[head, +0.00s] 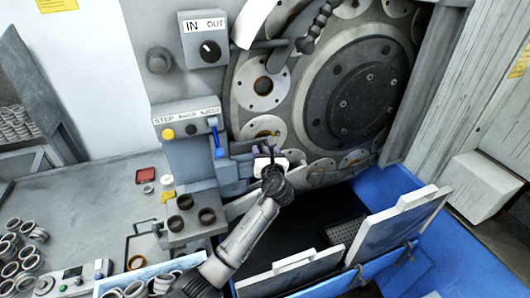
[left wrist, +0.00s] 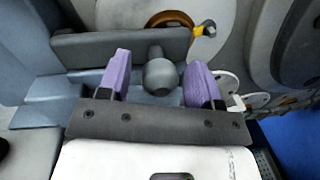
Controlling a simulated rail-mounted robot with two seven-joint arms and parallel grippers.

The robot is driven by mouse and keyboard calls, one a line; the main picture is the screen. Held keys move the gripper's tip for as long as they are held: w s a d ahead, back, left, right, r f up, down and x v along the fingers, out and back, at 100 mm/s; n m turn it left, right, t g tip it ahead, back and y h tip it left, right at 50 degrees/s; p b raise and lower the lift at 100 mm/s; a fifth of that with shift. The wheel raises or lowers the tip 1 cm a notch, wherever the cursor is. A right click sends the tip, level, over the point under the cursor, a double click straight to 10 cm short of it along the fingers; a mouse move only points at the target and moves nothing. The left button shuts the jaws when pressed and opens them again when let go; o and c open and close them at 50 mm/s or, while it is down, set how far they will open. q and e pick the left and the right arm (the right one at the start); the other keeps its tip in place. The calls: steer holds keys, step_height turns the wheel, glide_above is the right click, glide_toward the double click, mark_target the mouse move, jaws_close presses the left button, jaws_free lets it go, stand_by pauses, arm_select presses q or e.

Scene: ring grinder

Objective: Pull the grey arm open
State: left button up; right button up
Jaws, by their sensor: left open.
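My left gripper (head: 268,153) is at the front of the grinder, below the upper left discs. In the left wrist view, its two purple fingers (left wrist: 161,63) stand open and apart. A rounded grey knob (left wrist: 161,77) sits between them, with visible gaps on both sides. The knob's stem joins a flat grey bar (left wrist: 100,48), which looks like the grey arm and runs across the view beyond the fingertips. In the head view my gripper hides most of this spot. My right gripper is not in view.
A blue lever (head: 218,142) and a button panel (head: 188,118) are just left of my gripper. Large discs (head: 355,90) stand behind it. Grey flaps (head: 397,225) rise over a dark pit at lower right. A bench (head: 95,200) with rings lies left.

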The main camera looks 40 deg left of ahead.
arm_select(q)
steer(key=shift+w+a, duration=0.15)
steer(key=shift+a, duration=0.1)
jaws_close()
stand_by(0.5)
